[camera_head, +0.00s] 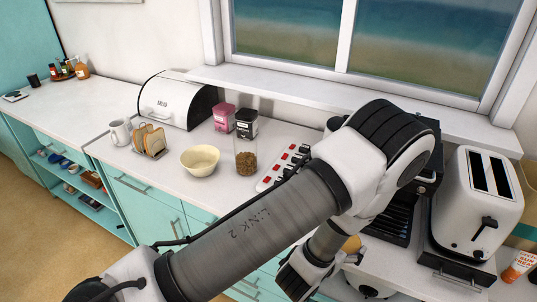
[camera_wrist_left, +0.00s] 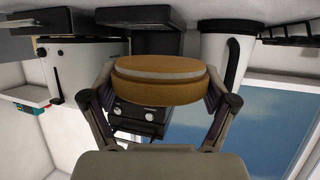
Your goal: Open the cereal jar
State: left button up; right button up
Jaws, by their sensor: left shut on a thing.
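My left gripper (camera_wrist_left: 160,88) is shut on a round wooden lid (camera_wrist_left: 155,92) with a pale band, its two fingers on opposite sides of it. No jar body shows attached to the lid. In the head view a bit of the tan lid (camera_head: 351,244) shows beneath my arm at the right; the rest is hidden. A clear jar with brown cereal (camera_head: 246,164) stands on the counter left of my arm, apart from the lid. A black labelled canister (camera_head: 245,124) is at its upper end; I cannot make out the jar's rim. My right gripper is not in view.
A cream bowl (camera_head: 200,161), toast rack (camera_head: 150,141), mug (camera_head: 120,132), bread bin (camera_head: 176,101) and pink canister (camera_head: 223,117) stand left of the jar. A white toaster (camera_head: 478,205) stands at right.

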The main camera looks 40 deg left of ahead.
aim_at(245, 144)
jog(key=j, duration=0.65)
jog(key=k+j, duration=0.15)
jog(key=j, duration=0.55)
jog(key=j+z, duration=0.1)
jog(key=j, duration=0.55)
jog(key=k+j, duration=0.15)
jog(key=j, duration=0.55)
jog(key=k+j, duration=0.1)
jog(key=j, duration=0.55)
jog(key=i+j+z, duration=0.1)
jog(key=i+j, duration=0.35)
